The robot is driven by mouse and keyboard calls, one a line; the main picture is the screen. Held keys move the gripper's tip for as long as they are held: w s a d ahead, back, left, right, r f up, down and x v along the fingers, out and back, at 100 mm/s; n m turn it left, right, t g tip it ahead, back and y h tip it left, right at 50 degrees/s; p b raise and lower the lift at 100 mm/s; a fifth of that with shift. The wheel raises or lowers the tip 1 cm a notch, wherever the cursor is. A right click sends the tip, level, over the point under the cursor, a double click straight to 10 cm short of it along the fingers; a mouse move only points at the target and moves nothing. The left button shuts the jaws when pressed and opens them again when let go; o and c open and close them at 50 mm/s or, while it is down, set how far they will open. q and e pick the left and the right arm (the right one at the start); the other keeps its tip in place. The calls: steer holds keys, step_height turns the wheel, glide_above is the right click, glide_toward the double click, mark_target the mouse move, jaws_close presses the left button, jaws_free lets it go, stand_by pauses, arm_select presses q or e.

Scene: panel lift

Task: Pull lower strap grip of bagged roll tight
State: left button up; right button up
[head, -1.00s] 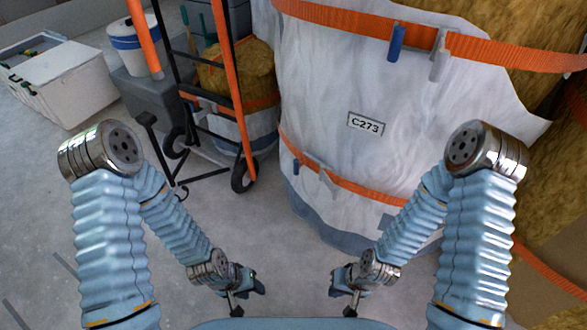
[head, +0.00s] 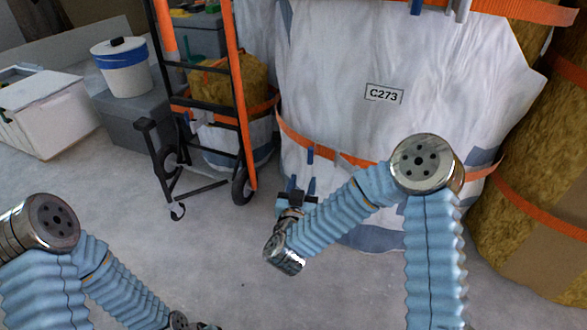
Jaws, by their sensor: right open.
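The bagged roll is a large white bag (head: 335,75) labelled C273, standing right of centre. An orange lower strap (head: 370,164) runs around it. A small blue strap grip (head: 310,156) hangs from this strap at the bag's left front, beside a grey buckle (head: 344,161). My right gripper (head: 302,184) is open, fingers pointing up, just below the blue grip in the picture. I see nothing between its fingers, and it looks apart from the grip. My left gripper (head: 207,326) is barely in view at the bottom edge, and its jaws are cut off.
A hand truck (head: 242,100) with orange rails stands left of the bag, with a smaller strapped roll behind it. A white cooler (head: 45,115) and a white bucket (head: 122,68) on a grey box are farther left. Bare rolls stand at right. The floor at centre left is clear.

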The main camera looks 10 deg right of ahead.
mark_target(310, 155)
steer(key=b+x, duration=0.1)
steer(key=x, duration=1.2)
steer(key=shift+w+d+r, duration=0.15)
steer(key=shift+w+d, duration=0.05)
steer(key=shift+w, duration=0.1)
jaws_close()
